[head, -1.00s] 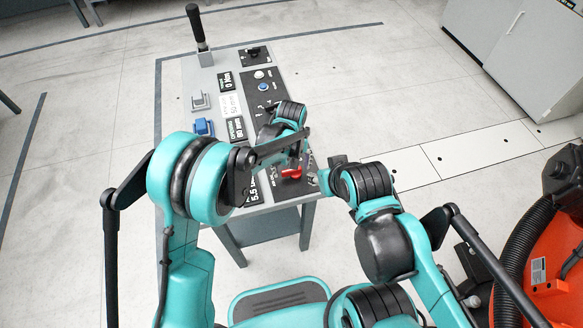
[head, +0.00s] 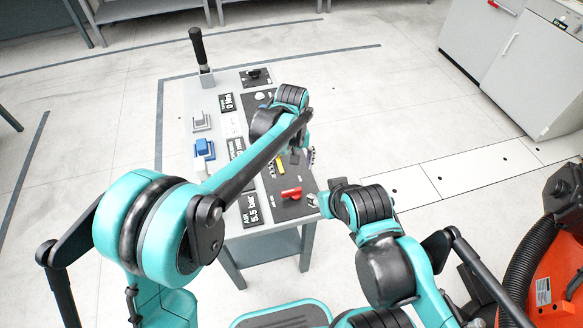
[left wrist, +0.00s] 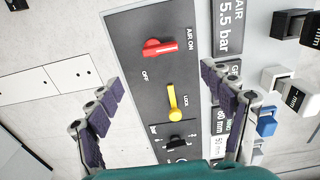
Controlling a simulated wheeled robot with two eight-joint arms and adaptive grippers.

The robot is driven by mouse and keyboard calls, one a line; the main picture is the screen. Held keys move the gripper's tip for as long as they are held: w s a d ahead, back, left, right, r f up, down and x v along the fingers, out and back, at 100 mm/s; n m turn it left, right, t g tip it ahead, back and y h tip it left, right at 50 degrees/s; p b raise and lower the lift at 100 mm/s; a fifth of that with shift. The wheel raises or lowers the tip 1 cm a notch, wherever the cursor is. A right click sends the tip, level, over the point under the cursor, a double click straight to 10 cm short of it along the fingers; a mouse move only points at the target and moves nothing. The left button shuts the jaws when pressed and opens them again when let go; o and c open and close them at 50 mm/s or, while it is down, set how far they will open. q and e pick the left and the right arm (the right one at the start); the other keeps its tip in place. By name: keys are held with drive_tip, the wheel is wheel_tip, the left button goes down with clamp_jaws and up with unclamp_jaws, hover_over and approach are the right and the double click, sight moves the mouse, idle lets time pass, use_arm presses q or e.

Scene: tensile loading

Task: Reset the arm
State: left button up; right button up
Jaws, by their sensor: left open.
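My left gripper (head: 299,157) hangs over the right side of the control panel (head: 225,76), partly hidden behind its own arm. In the left wrist view its two padded fingers (left wrist: 162,100) are spread wide with nothing between them but the panel below. The red air knob (left wrist: 160,48) and the yellow lock lever (left wrist: 172,103) show between the fingers, apart from them. The red knob also shows in the head view (head: 291,193). My right gripper (head: 322,199) is beside the panel's near right edge, right of the red knob; its jaws are too small to read.
A black upright lever (head: 198,48) stands at the panel's far left corner. Blue (head: 204,148) and grey (head: 201,121) blocks sit on its left side. A black knob (left wrist: 176,142) lies below the yellow lever. Grey cabinets (head: 535,75) stand at the right.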

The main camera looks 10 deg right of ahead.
use_arm(q)
drive_tip(key=s+a+r+t+h, duration=0.15)
drive_tip(key=a+r, duration=0.25)
drive_tip(key=a, duration=0.4)
drive_tip(key=s+a+r+t+y, duration=0.15)
drive_tip(key=a+r, duration=0.25)
drive_tip(key=a, duration=0.4)
drive_tip(key=s+a+f+t, duration=0.1)
drive_tip(key=s+a+t, duration=0.3)
drive_tip(key=s+a, duration=0.8)
drive_tip(key=a, duration=0.3)
drive_tip(key=shift+s+a+m, duration=0.2)
drive_tip(key=shift+s+m, duration=0.1)
